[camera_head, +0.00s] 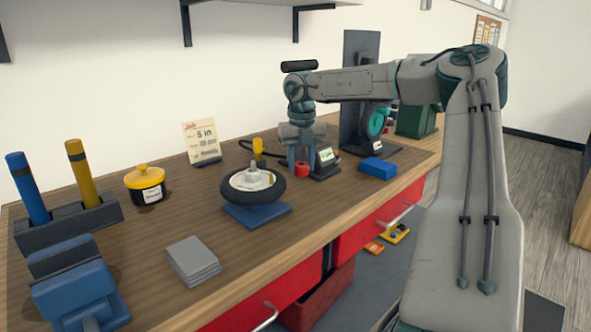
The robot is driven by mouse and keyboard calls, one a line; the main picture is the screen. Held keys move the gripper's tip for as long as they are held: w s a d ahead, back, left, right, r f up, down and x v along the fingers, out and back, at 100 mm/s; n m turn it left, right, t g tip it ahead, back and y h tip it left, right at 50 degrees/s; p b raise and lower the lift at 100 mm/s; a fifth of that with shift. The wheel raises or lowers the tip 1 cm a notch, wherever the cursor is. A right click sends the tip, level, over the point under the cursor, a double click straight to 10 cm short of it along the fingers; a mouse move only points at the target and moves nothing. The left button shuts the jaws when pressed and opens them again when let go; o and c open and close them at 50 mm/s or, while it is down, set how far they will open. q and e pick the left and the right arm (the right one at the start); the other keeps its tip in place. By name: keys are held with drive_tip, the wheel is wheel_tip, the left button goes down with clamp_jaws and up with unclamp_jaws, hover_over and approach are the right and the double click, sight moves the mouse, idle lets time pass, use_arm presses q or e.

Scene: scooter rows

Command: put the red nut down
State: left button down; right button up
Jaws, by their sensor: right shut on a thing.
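The red nut (301,170) shows at the fingertips of my right gripper (301,162). That gripper points down over the wooden workbench (240,232) and is shut on the nut. The nut is low, close to the bench top; I cannot tell whether it touches the wood. The fingers hide part of the nut. My left gripper is not in view.
Left of the nut, a small wheel (279,186) lies on a blue stand (256,215). A black device with a label (326,156) is close behind the gripper. A blue block (378,168) lies to the right. Bare wood is in front of the nut.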

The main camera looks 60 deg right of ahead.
sight(295, 185)
drive_tip(key=shift+w+d+f, duration=0.1)
drive_tip(key=shift+w+d, duration=0.1)
drive_tip(key=shift+w, duration=0.9)
wheel_tip(295, 185, down, 3)
drive_tip(key=shift+f, duration=0.2)
drive_tip(key=shift+f, duration=0.15)
drive_tip(key=o, duration=1)
